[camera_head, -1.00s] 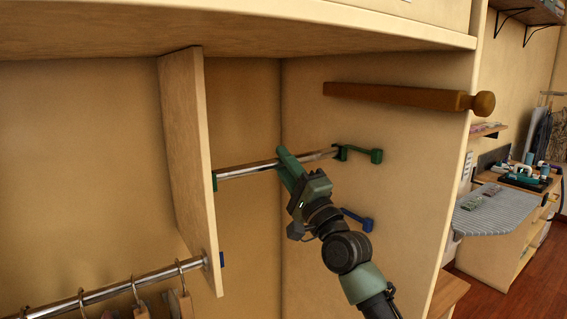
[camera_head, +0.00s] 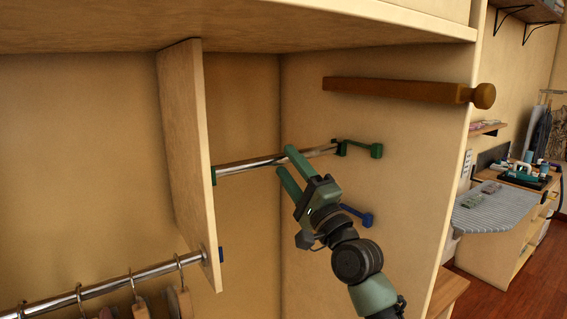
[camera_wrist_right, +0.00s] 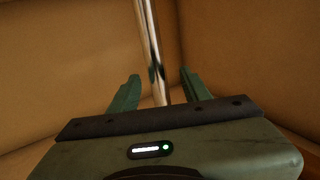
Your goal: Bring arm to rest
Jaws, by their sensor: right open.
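My right gripper (camera_head: 285,162) is open and empty, its two green fingers spread near the upper metal rod (camera_head: 250,163). The rod runs from the wooden divider to a green bracket (camera_head: 341,148) on the right side panel. In the right wrist view the rod (camera_wrist_right: 150,45) shows beyond and between the spread fingers (camera_wrist_right: 158,85). It appears clear of both fingers, though the exact gap is hard to tell. My left gripper is not in view.
The divider (camera_head: 187,150) stands left of the gripper. A lower rod (camera_head: 100,291) with several hangers is at lower left. A wooden bar (camera_head: 400,90) sticks out above, and a blue bracket (camera_head: 357,215) sits behind my right arm. An ironing board (camera_head: 495,208) is farther right.

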